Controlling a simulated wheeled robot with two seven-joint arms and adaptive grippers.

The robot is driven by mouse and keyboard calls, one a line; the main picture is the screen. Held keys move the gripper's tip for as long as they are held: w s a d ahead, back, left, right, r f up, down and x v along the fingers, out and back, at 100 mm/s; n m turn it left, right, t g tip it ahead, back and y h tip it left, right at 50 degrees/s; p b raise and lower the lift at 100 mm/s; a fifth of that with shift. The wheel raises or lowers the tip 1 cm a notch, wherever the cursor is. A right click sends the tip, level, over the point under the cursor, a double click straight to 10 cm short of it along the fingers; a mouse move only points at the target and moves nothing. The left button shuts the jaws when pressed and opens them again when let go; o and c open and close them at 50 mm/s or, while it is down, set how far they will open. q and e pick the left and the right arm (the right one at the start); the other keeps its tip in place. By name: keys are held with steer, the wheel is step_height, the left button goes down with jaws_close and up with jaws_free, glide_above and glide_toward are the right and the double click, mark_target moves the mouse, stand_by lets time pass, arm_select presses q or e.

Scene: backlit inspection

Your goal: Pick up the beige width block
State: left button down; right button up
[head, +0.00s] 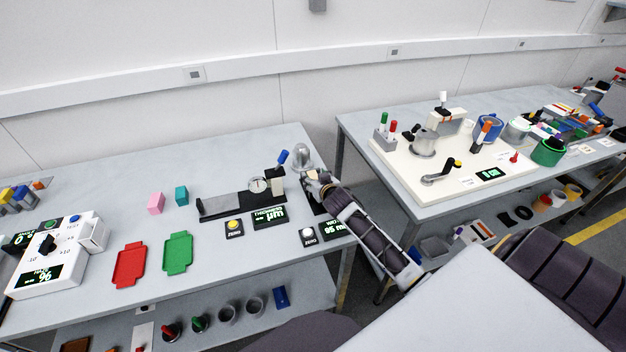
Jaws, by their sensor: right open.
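My right gripper (314,184) reaches in over the right end of the near table, at the width gauge beside the domed silver post. It is open. A small tan patch (324,177) shows at its fingers; I cannot tell whether this is the beige width block or part of the gauge. No other beige block stands out clearly, and my gripper and forearm hide much of the width gauge. The width display (335,229) stands in front of the gauge, partly beside my forearm. My left gripper is not in view.
Left of the gripper is the thickness gauge (225,205) with its dial. A pink block (155,203), teal block (182,195), red tray (129,265) and green tray (178,253) lie further left. A second table (400,190) stands right, across a gap.

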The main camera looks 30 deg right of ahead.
mark_target(314, 176)
steer(key=shift+x, duration=1.35)
steer(key=shift+c, duration=0.5)
steer(key=c, duration=1)
steer(key=shift+r, duration=0.15)
steer(key=shift+r, duration=4.9)
